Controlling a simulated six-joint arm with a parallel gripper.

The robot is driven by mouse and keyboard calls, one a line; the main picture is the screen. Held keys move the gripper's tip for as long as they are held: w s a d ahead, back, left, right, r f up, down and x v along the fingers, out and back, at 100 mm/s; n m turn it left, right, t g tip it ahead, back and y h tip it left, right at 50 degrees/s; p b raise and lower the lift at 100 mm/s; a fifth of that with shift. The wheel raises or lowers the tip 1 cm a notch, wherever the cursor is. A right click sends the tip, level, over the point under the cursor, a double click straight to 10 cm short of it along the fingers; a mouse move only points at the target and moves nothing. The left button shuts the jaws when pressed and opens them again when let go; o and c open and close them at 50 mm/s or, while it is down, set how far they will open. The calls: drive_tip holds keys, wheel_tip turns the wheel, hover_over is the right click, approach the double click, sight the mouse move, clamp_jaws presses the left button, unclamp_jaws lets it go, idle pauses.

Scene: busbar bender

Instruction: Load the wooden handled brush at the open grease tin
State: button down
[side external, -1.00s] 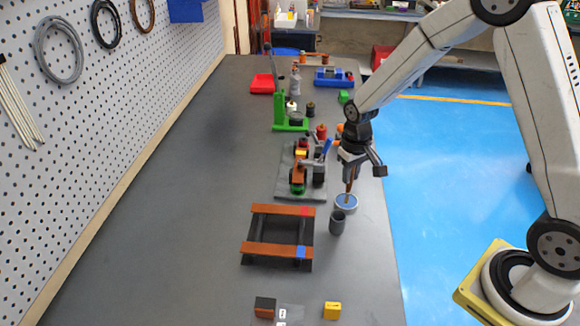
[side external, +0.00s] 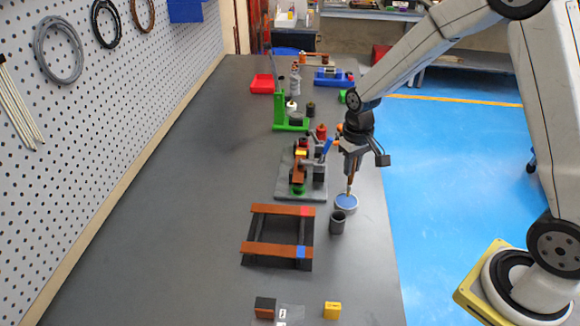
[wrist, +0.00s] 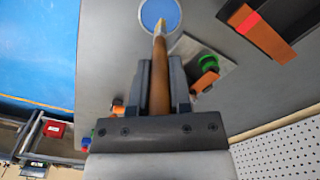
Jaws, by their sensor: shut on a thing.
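My gripper (side external: 351,168) is shut on the wooden handled brush (side external: 350,184) and holds it nearly upright, bristle end down. In the wrist view the brush's brown handle (wrist: 159,80) lies between my two fingers (wrist: 160,88), with its pale tip pointing at the tin. The open grease tin (side external: 346,203) is a round metal tin with a blue surface inside, standing on the bench below the brush. It also shows in the wrist view (wrist: 158,12). The tip is over the tin's far part; whether it touches the blue surface I cannot tell.
A dark grey cup (side external: 337,223) stands just in front of the tin. A grey plate with a small bender (side external: 299,187) is close on the left. A wooden-railed frame (side external: 278,250) lies front left. The left part of the bench (side external: 170,190) is clear.

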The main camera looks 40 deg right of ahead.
drive_tip(key=shift+r, duration=2.1)
drive_tip(key=shift+f, duration=0.1)
drive_tip(key=shift+n, duration=0.9)
drive_tip(key=s+d+f, duration=0.1)
drive_tip(key=d+f, duration=0.1)
drive_tip(key=f, duration=0.1)
drive_tip(key=shift+s+d, duration=0.2)
drive_tip(key=shift+s, duration=0.2)
